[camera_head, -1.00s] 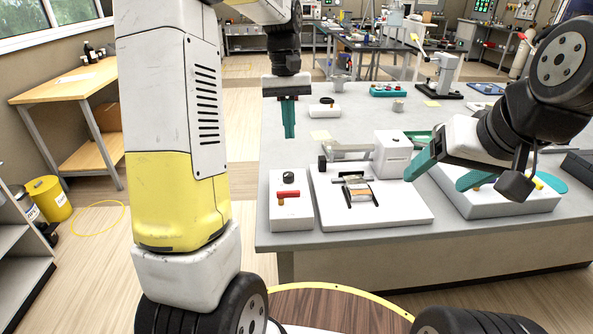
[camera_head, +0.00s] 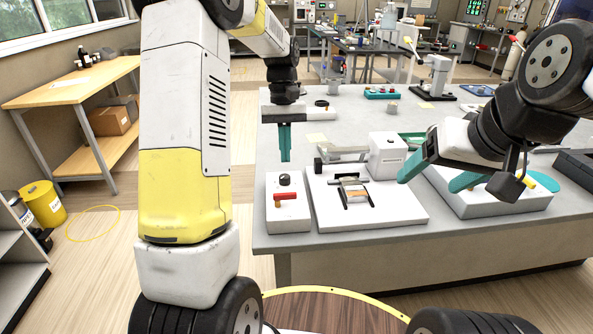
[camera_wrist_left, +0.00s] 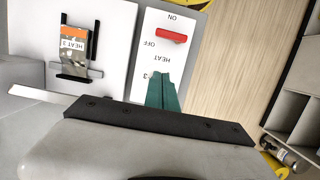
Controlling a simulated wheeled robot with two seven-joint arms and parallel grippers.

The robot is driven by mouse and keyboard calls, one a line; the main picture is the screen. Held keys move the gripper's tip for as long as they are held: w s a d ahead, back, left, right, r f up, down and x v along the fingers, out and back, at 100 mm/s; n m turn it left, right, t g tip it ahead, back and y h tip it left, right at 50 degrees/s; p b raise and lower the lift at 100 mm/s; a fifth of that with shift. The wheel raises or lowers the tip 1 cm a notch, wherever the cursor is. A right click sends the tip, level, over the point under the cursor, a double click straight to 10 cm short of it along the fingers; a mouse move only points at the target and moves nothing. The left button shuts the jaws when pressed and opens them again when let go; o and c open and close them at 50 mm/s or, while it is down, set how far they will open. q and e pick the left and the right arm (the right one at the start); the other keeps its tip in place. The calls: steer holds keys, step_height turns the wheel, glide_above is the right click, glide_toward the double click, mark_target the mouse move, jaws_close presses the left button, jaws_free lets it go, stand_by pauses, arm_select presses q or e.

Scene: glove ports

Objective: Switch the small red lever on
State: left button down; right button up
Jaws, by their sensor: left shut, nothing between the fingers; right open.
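The small red lever (camera_head: 286,196) lies across a white panel (camera_head: 291,220) at the table's near left corner. In the left wrist view, the red lever (camera_wrist_left: 171,36) sits between printed ON and OFF labels, which appear upside down; which setting it is in I cannot tell. My left gripper (camera_head: 285,160) is shut and empty, teal fingers pointing down, above the far end of this panel. In the left wrist view its fingers (camera_wrist_left: 163,82) hide part of the HEAT 3 label and are apart from the lever. My right gripper (camera_head: 428,186) is open and empty on the right.
A black knob (camera_head: 284,180) stands on the same panel, behind the lever. A white fixture (camera_head: 390,215) with an orange-marked part is just right of it. Another white box (camera_head: 500,203) lies under my right gripper.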

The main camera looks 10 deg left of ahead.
arm_select(q)
glide_above(286, 189)
steer(key=x, duration=0.2)
steer(key=w+x, duration=0.1)
steer(key=x, duration=0.2)
steer(key=shift+a+f, duration=0.1)
steer(key=shift+f, duration=0.3)
steer(key=shift+s+d, duration=0.3)
steer(key=shift+s, duration=0.6)
steer(key=shift+s+d, duration=0.3)
steer(key=shift+s, duration=0.6)
